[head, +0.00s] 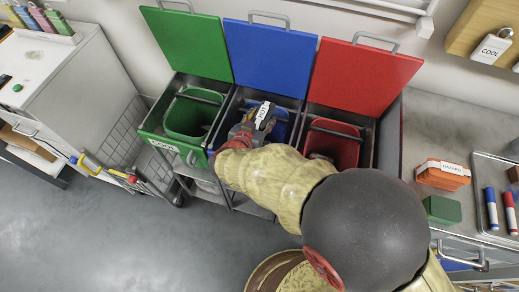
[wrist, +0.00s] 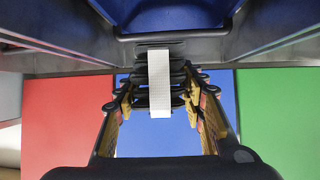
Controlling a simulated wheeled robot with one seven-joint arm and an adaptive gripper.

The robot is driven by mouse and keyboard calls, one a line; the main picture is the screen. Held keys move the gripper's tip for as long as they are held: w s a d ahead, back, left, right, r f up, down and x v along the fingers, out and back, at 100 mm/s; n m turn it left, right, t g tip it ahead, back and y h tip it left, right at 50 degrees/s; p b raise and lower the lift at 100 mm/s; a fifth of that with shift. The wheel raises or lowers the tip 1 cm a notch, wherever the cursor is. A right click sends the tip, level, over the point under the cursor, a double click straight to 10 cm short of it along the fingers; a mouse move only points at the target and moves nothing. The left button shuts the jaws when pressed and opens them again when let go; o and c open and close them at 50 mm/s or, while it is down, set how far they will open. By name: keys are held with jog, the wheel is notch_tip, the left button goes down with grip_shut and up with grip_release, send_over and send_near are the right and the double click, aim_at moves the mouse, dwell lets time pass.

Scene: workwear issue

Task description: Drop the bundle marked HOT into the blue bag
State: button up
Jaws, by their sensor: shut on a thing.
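The bundle marked HOT (head: 264,115) is dark with a white label band; in the wrist view the bundle (wrist: 178,72) lies across my fingers, its band hanging down the middle. My gripper (head: 250,126) is shut on it, with one finger on each side in the wrist view (wrist: 159,98). The blue bag (head: 281,131) lines the middle bin, under the raised blue lid (head: 270,55). The bundle is over that bin's opening, and my gripper and arm hide part of the bag. Part of the bag shows at the top of the wrist view (wrist: 170,14).
A green bag (head: 190,115) and a red bag (head: 333,147) sit in the bins on either side, lids raised. An orange bundle marked HAZARD (head: 443,178), a green box (head: 442,210) and a tray with markers (head: 481,178) are at right. A wire basket (head: 125,145) is at left.

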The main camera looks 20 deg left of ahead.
jog(key=shift+f, duration=0.5)
jog(key=o, duration=1.3)
jog(key=shift+o, duration=0.2)
jog(key=shift+s, duration=0.1)
jog(key=v, duration=1.2)
jog(key=shift+d, duration=0.1)
